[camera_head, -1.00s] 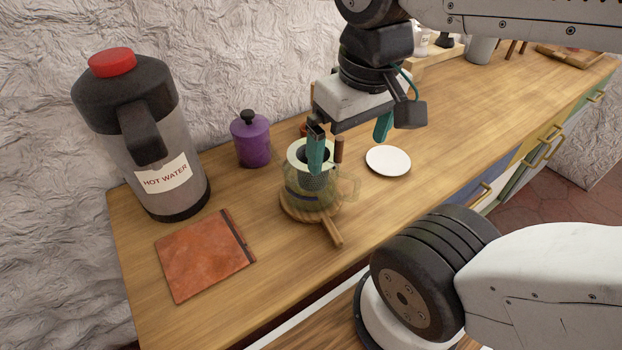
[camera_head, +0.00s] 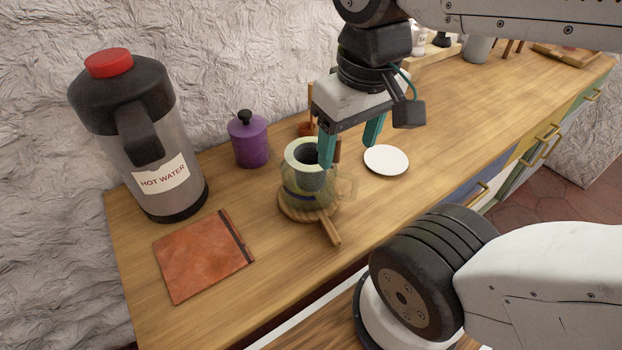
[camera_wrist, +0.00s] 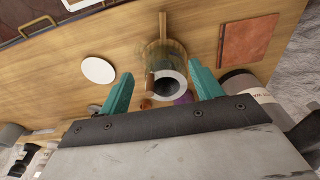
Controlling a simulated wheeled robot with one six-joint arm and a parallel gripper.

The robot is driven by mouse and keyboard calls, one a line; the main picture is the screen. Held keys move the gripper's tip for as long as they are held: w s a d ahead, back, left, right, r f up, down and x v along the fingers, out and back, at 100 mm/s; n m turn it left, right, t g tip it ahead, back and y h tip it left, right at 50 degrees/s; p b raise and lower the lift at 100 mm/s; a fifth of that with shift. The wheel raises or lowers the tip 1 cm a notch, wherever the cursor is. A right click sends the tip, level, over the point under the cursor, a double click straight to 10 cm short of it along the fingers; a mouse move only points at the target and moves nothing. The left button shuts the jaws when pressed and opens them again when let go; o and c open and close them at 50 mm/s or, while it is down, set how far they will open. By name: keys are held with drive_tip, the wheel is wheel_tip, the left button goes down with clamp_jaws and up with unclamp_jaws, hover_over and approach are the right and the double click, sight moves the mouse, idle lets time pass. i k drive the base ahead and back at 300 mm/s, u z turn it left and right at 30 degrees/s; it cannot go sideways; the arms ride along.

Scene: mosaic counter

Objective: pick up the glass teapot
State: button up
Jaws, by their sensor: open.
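The glass teapot (camera_head: 302,190) stands upright on a round wooden board with a handle (camera_head: 331,232). It has a pale green rim, a dark mesh strainer inside and a see-through handle on its right. My gripper (camera_head: 348,153) is open and empty, with teal fingers pointing down. In the head view one finger overlaps the right of the teapot's rim and the other is to the right, above the counter. In the wrist view the teapot (camera_wrist: 161,56) shows beyond and between the open fingertips (camera_wrist: 161,76). I cannot tell whether a finger touches it.
A hot water dispenser (camera_head: 182,118) stands at the left, with a reddish-brown book (camera_head: 203,255) in front. A purple lidded jar (camera_head: 250,145) is behind the teapot. A white saucer (camera_head: 386,160) lies right of it.

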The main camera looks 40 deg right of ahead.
sight(303, 192)
drive_tip(key=k, duration=0.5)
drive_tip(key=z, duration=2.45)
drive_tip(key=k, duration=1.55)
drive_tip(key=u, duration=2.3)
drive_tip(key=i, duration=0.5)
